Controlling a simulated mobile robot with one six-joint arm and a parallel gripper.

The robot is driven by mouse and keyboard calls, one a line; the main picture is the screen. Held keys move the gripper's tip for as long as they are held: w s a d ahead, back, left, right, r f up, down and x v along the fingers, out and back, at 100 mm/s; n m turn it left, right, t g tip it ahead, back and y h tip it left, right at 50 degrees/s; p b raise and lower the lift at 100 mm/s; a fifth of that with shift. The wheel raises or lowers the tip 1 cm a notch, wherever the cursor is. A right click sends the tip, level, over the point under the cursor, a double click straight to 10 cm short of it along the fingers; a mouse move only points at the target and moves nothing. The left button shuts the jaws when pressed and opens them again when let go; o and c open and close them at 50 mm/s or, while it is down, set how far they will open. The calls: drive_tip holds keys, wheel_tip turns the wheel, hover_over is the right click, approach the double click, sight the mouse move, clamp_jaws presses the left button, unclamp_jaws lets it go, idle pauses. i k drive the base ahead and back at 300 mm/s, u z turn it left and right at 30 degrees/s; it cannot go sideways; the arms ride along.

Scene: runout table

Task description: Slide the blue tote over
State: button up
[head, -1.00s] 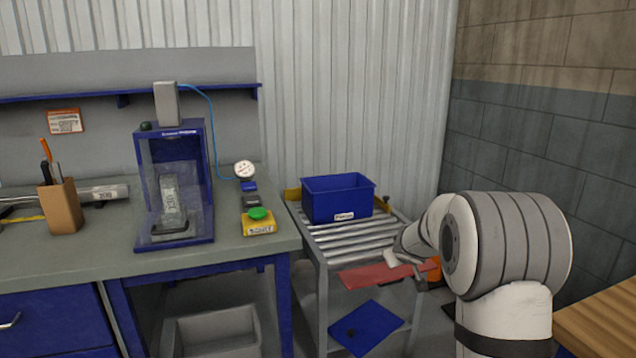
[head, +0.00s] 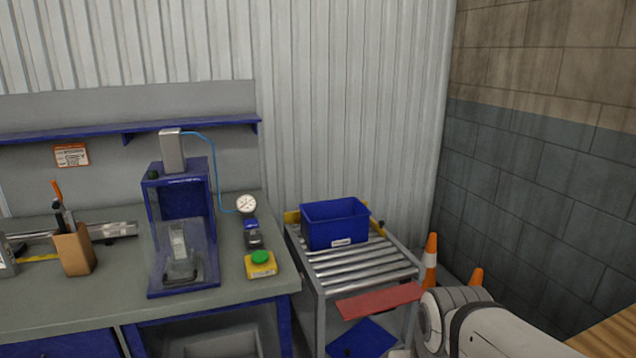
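The blue tote (head: 335,226) stands upright on the far part of the roller runout table (head: 362,268), close to the corrugated wall. It has a white label low on its front side. Bare metal rollers show in front of it. My arm shows at the bottom right, below and to the right of the runout table. My gripper is out of sight in the head view, so I cannot see its fingers. Nothing of my arm touches the tote.
The workbench (head: 110,300) at left carries a blue press (head: 182,225) and a yellow box with a green button (head: 260,264).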

sight(329, 224)
drive_tip(key=z, duration=0.05)
drive_tip(key=k, duration=0.6)
drive_tip(key=u, duration=0.55)
drive_tip(key=i, duration=2.15)
drive_tip(key=z, duration=0.6)
drive_tip(key=k, duration=0.9)
drive_tip(key=z, duration=0.15)
drive_tip(key=i, duration=0.25)
drive_tip(key=u, duration=0.05)
